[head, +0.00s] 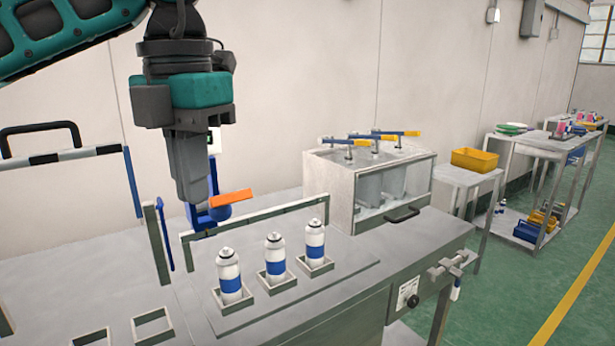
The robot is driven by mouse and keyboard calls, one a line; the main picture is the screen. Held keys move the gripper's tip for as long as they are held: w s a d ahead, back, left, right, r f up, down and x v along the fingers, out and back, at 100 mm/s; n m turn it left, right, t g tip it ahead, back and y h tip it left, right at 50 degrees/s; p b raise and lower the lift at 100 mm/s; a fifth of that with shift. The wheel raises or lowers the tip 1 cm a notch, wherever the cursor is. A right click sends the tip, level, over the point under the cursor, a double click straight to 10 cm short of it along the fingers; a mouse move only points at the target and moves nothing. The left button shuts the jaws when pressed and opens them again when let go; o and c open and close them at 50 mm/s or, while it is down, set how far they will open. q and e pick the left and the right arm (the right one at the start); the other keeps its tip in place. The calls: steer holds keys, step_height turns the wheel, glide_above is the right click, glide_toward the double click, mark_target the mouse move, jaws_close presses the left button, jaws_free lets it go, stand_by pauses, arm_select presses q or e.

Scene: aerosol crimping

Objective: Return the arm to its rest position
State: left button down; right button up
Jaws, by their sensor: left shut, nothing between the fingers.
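My left gripper (190,200) hangs down from the arm at the upper left in the head view. Its fingers are shut and hold nothing. It is above the bench, in front of a blue device with an orange handle (231,197) that its fingers partly hide. Three white aerosol cans with blue bands stand upright in square holders: a left can (230,277), a middle can (275,257) and a right can (315,244). The gripper is above and to the left of the cans, apart from them. My right gripper does not show.
A metal frame (258,217) stands behind the cans. A clear-sided box (335,182) with yellow-handled levers on top is at the back right. Two empty square holders (152,327) are at the front left. A side table with a yellow bin (474,160) stands farther right.

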arm_select(q)
steer(key=s+d+f+n+g+h, duration=0.1)
steer(key=s+d+f+g+h, duration=0.2)
steer(key=d+h, duration=0.7)
steer(key=s+d+f+n+g+h, duration=0.2)
steer(key=s+d+f+g+h, duration=0.15)
steer(key=d+h, duration=0.65)
steer(key=w+a+f+n+t+y, duration=0.35)
steer(key=f+n+t, duration=0.25)
steer(key=n+t, duration=0.25)
steer(key=w+a+f+n+t+y, duration=0.25)
steer(key=a+f+n+t, duration=0.25)
steer(key=f+n+t, duration=0.4)
steer(key=w+a+f+n+t+y, duration=0.4)
steer(key=n+t, duration=0.3)
steer(key=n, duration=0.4)
steer(key=s+a+f+n+g+y, duration=0.2)
steer(key=s+a+f, duration=0.2)
steer(key=f, duration=0.4)
steer(key=s+a+f+n+g+y, duration=0.2)
steer(key=s+a+f+y, duration=0.1)
steer(key=s+f, duration=0.3)
steer(key=s+a+f+n+g+y, duration=0.3)
steer(key=s+a+f, duration=0.2)
steer(key=f, duration=0.5)
steer(key=shift+s+a+p, duration=0.3)
steer(key=shift+a, duration=0.15)
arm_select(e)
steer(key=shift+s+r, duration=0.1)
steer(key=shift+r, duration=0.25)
